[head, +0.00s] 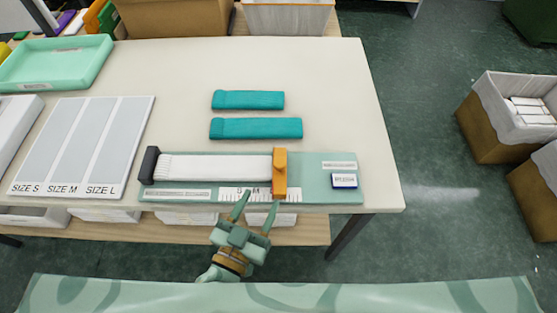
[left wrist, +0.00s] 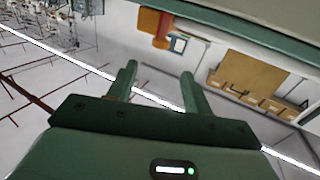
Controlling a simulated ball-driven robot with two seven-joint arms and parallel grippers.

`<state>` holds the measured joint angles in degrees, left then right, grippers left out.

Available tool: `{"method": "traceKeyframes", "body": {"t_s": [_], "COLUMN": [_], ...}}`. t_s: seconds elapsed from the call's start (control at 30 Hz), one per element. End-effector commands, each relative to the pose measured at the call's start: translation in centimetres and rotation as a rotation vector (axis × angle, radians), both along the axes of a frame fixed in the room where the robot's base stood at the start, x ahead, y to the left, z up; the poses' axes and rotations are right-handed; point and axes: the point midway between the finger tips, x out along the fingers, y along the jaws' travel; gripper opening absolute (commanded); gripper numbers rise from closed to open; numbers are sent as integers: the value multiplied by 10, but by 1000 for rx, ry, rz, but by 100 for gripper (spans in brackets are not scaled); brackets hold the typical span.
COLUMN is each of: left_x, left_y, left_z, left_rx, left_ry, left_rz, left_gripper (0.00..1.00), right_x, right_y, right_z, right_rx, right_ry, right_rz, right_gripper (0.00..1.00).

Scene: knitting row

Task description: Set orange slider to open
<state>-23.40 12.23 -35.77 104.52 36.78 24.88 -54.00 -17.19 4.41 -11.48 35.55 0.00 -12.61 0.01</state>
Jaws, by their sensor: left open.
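The orange slider (head: 280,174) stands upright across the pale green measuring board (head: 312,183) in the head view. It is at the right end of a white folded strip (head: 215,168), whose left end meets a dark end stop (head: 150,165). The slider seems to touch or nearly touch the strip. My left gripper (head: 258,199) is open and empty at the board's front edge, over the printed scale, just in front and to the left of the slider. Its open fingers also show in the left wrist view (left wrist: 158,80); I cannot identify the slider there. My right gripper is out of view.
Two teal strips (head: 256,128) lie behind the board. A size chart (head: 85,145) lies to the left, with a mint tray (head: 58,65) behind it. A small labelled block (head: 344,181) sits on the board's right end. The table (head: 335,80) is clear at back right.

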Motion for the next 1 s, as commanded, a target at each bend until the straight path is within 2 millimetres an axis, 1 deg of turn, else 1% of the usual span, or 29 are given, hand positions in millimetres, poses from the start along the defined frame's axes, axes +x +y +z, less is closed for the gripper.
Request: {"method": "traceKeyframes", "body": {"t_s": [0.03,0.1,0.3,0.4,0.5,0.67,0.9,0.93,0.97,1.0], "left_x": [14,31,76,92,104,112,112,112,112,112], "left_y": [-6,-13,-31,-38,-43,-46,-46,-46,-46,-46], "left_z": [1,0,-1,-1,-1,-1,0,0,0,0], "left_rx": [-3,-3,-2,-1,0,1,1,1,1,1], "left_ry": [-4,-3,-1,-1,0,1,1,1,1,1], "left_rz": [2,1,1,0,0,0,-1,-1,-1,-1], "left_gripper": [50,50,50,50,50,50,50,45,36,25], "right_x": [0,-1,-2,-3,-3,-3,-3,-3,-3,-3], "right_y": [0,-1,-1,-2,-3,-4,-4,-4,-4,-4], "right_z": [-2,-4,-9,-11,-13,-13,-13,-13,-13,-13], "right_rx": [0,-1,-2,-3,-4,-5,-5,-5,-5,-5], "right_ry": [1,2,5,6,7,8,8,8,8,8], "right_rz": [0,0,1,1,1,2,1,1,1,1], "right_gripper": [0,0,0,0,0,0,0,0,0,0]}}
